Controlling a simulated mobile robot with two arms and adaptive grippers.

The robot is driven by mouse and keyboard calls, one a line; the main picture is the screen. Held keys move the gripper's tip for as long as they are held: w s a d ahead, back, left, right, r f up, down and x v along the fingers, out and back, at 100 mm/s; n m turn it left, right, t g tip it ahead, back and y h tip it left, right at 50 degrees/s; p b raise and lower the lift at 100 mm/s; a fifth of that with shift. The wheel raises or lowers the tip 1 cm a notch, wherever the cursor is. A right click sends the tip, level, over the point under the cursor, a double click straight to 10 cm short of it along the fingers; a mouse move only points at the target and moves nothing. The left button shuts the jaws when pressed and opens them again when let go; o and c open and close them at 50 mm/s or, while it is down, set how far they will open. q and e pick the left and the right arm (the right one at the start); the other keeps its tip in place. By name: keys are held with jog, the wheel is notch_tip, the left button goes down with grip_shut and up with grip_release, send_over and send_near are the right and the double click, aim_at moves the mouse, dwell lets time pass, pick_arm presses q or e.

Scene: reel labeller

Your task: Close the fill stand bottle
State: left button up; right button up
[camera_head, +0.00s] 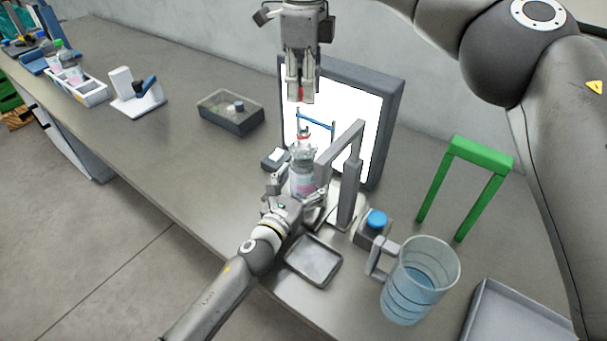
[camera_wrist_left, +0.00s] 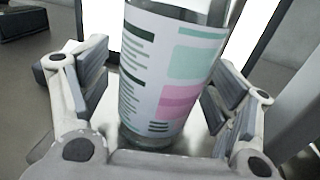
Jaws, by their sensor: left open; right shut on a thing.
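The clear bottle (camera_head: 303,172) with a white, pink and green label stands upright on the fill stand (camera_head: 346,190), in front of a bright panel. My left gripper (camera_head: 297,196) is open, with its fingers on either side of the bottle's lower part. In the left wrist view the bottle (camera_wrist_left: 165,75) stands between the spread finger pads (camera_wrist_left: 160,110), with gaps visible at the sides. My right gripper (camera_head: 301,97) is above the bottle, pointing down, shut on a small red thing that its fingers mostly hide. Red also shows near the bottle's neck.
The lit panel (camera_head: 393,100) stands close behind. A blue-topped dark block (camera_head: 370,238), a jug (camera_head: 440,262) of bluish liquid and a green frame (camera_head: 480,152) are to the right. A shallow tray (camera_head: 314,260) lies in front.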

pick_arm(q)
jog(key=c, duration=1.5)
jog(key=shift+c, duration=0.2)
pick_arm(e)
send_over(304, 128)
jog(key=shift+f, duration=2.45)
jog(key=shift+f, duration=0.1)
jog(key=shift+f, duration=0.8)
jog(key=shift+f, duration=0.55)
